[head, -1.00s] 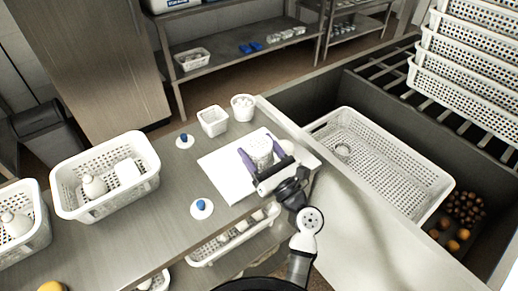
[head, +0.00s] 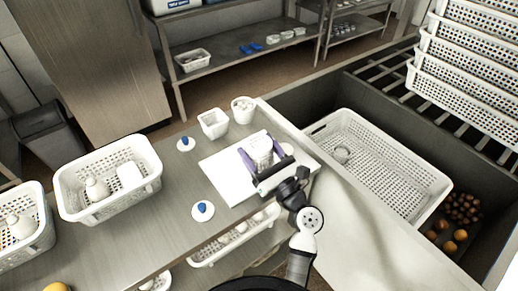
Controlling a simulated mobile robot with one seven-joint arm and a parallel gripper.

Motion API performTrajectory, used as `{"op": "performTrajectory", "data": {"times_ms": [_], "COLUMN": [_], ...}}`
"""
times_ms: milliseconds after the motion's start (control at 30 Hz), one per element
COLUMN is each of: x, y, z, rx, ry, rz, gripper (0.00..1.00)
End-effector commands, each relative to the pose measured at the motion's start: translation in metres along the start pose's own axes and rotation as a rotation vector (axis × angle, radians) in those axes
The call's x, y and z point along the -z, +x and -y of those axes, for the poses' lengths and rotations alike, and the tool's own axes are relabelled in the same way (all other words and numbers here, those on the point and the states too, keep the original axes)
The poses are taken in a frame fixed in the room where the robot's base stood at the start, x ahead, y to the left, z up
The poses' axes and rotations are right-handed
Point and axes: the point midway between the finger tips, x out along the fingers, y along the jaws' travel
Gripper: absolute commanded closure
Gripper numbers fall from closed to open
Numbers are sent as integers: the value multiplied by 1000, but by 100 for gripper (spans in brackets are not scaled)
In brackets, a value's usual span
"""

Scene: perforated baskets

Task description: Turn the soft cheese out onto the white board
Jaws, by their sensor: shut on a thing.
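The white board (head: 226,178) lies flat on the steel counter, near its right edge. My gripper (head: 261,159) is over the right part of the board, its purple fingers shut on a small white perforated basket (head: 261,148). The basket's exact tilt, and whether it touches the board, I cannot tell. A round whitish thing (head: 286,149), possibly the soft cheese, shows just right of the fingers, partly hidden by my gripper. The inside of the held basket is too small to make out.
A square white tub (head: 213,124) and a round white tub (head: 243,108) stand behind the board. Two white discs with blue knobs (head: 203,211) (head: 186,143) lie to its left. Larger baskets (head: 108,178) stand farther left. A sunken bay with a big basket (head: 377,170) lies right.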

Motion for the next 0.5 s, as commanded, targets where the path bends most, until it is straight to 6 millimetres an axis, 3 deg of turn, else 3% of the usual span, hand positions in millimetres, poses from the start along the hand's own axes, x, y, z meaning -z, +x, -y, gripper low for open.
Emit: {"op": "performTrajectory", "data": {"times_ms": [500], "x": [-9], "y": [3], "z": [0], "rx": [0], "ry": [0], "rz": [0], "gripper": [56]}}
